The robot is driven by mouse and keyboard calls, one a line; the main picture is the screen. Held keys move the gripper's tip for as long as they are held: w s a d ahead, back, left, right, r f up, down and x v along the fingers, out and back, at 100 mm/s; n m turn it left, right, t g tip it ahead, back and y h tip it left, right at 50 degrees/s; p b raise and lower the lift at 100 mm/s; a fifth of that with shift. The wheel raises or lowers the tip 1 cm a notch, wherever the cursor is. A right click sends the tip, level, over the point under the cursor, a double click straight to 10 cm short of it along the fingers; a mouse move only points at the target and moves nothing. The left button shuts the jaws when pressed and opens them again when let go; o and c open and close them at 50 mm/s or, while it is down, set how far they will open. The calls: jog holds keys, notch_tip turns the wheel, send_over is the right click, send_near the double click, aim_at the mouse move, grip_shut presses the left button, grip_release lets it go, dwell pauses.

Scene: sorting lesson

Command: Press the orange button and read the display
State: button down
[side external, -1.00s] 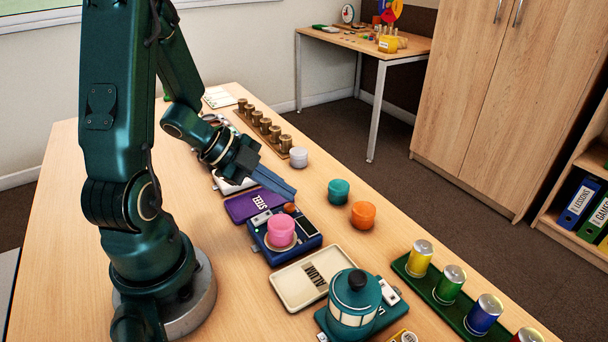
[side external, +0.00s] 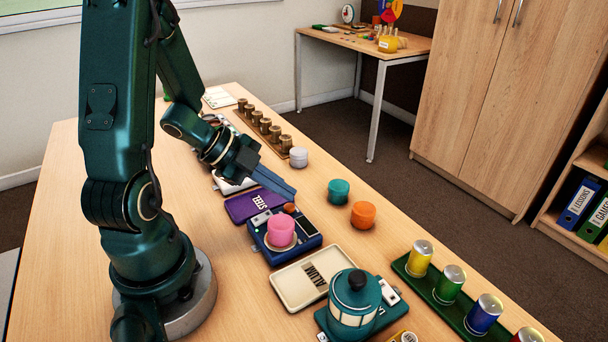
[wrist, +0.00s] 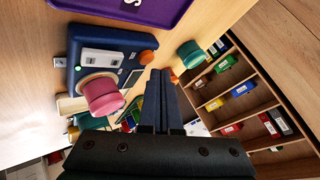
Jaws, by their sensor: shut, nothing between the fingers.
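The blue device (side external: 284,240) lies on the table with a pink cylinder (side external: 281,231) on its round pad. The orange button (side external: 290,208) is at the device's far edge; it also shows in the wrist view (wrist: 147,57). A small dark display (side external: 306,227) is on the device's right side; any reading is too small to make out. My gripper (side external: 293,193) is shut and empty, its fingertips close above and behind the button. In the wrist view the tips (wrist: 160,74) appear just beside the button; I cannot tell whether they touch it.
A purple STEEL tray (side external: 248,204) and a cream tray (side external: 296,288) flank the device. Teal (side external: 338,191) and orange (side external: 363,214) cylinders stand to its right. A teal lantern (side external: 354,298) and a green rack of cans (side external: 446,296) are nearer. Bare table lies right of the cylinders.

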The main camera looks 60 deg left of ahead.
jog(key=shift+f, duration=0.1)
jog(key=shift+f, duration=0.3)
jog(key=shift+f, duration=0.45)
dwell(0.7)
jog(key=shift+r, duration=0.9)
jog(key=shift+r, duration=2.5)
